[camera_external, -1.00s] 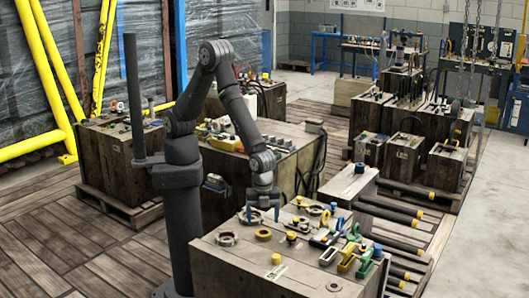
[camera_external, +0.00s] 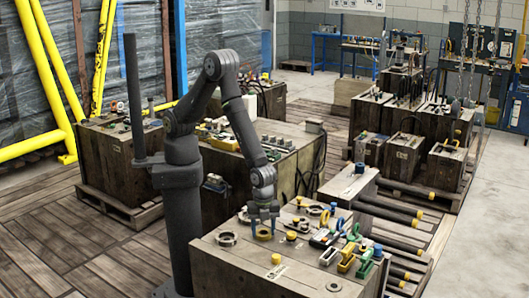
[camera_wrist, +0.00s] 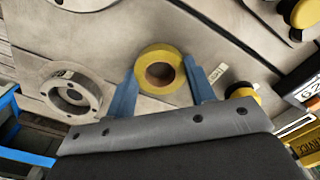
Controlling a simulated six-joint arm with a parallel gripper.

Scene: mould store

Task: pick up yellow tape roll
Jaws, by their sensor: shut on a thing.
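The yellow tape roll (camera_wrist: 160,51) lies between the two blue fingers of my gripper (camera_wrist: 160,85) in the wrist view. It is a flat ring with a dark open centre, and the fingers stand on either side of it. In the external view my gripper (camera_external: 262,222) points down over the near wooden block, and the tape roll (camera_external: 264,235) shows at its fingertips. The gripper is shut on the roll. The roll is at the height of the block's top; I cannot tell whether it touches that surface.
A grey metal ring (camera_wrist: 75,95) lies left of the gripper in the wrist view. A yellow-topped knob (camera_wrist: 243,93) is close on the right. Several clamps and tools (camera_external: 345,250) crowd the right part of the wooden block (camera_external: 230,265).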

